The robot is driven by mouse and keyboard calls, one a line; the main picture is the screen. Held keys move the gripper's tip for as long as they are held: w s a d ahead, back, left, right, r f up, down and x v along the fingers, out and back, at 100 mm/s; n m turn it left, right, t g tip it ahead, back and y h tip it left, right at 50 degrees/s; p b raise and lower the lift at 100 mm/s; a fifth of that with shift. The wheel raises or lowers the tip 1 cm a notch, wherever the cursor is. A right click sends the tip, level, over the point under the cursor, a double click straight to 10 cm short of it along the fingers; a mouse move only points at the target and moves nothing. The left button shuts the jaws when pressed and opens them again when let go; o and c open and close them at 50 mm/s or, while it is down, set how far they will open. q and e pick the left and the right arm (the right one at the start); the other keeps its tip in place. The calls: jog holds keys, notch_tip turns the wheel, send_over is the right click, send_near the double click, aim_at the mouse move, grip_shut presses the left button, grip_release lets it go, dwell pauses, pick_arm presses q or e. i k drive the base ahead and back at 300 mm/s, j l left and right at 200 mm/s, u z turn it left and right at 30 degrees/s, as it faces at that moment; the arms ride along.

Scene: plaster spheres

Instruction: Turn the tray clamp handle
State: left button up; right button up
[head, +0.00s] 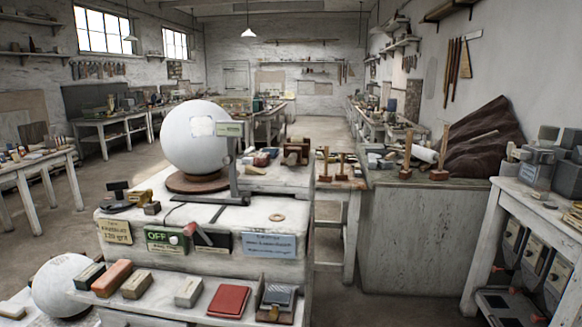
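A pale workbench block (150,258) stands in the middle of the head view, with a low front tray (195,312) along its near side. A handle with a red part (192,230) sticks up at a slant on the block's front, beside a green OFF plate (158,243). Neither of my grippers is in view.
A large white sphere (190,140) rests on a round brown base on the block, beside a grey upright post (233,170). Another sphere (62,284) sits at the lower left. Several blocks and a red pad (228,301) lie on the tray.

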aim_at(291, 161)
jog(key=k+u, duration=0.15)
jog(key=u, duration=1.45)
jog(key=i+l+u, duration=0.1)
jog(key=l+u, duration=0.2)
jog(key=l, duration=0.95)
jog(key=l+u, duration=0.25)
jog(key=l, duration=1.05)
